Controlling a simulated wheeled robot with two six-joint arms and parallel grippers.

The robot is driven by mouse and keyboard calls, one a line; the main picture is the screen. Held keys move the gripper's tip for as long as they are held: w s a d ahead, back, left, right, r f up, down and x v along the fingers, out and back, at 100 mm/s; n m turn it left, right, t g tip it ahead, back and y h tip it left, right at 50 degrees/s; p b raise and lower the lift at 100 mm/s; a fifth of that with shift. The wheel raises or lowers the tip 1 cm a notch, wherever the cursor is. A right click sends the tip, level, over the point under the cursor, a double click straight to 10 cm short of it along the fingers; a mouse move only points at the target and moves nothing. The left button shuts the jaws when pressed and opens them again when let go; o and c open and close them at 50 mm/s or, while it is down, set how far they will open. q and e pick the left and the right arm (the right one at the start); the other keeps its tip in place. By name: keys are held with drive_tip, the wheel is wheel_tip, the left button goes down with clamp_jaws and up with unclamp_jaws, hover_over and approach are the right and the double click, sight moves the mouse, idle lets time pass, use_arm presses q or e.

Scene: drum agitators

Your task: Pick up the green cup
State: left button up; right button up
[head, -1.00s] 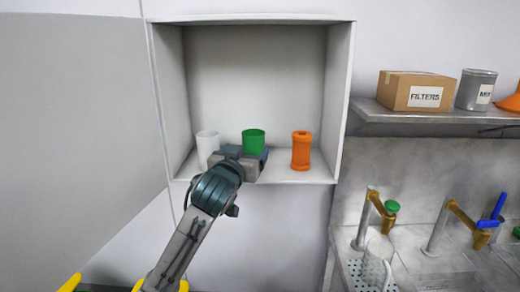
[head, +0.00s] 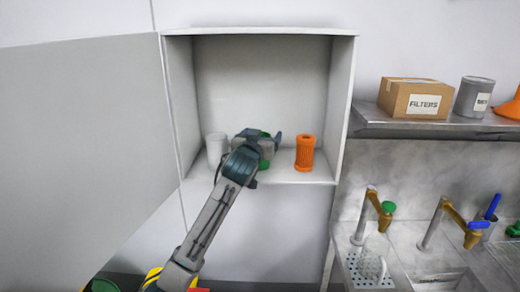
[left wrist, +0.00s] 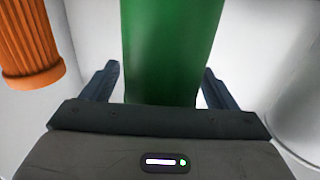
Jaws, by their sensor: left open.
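The green cup (head: 264,162) stands in the wall cabinet, mostly hidden behind my left gripper (head: 262,137) in the head view. In the left wrist view the green cup (left wrist: 170,50) fills the middle, between the two fingers of my open left gripper (left wrist: 160,88). A gap shows beside each finger, clearer on the left. The cup's far end is out of that frame. My right gripper is not in view.
A white cup (head: 216,149) stands left of the gripper and an orange ribbed cylinder (head: 305,153) stands right, both close by on the cabinet floor (head: 292,177). The cabinet's side walls (head: 340,110) bound the space. A shelf (head: 440,121) with a filters box (head: 414,98) is farther right.

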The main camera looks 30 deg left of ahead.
use_arm(q)
drive_tip(key=shift+w+a+f, duration=0.1)
drive_tip(key=shift+f, duration=0.05)
drive_tip(key=c, duration=1.1)
drive_tip(key=shift+c, duration=0.9)
drive_tip(key=shift+r, duration=0.2)
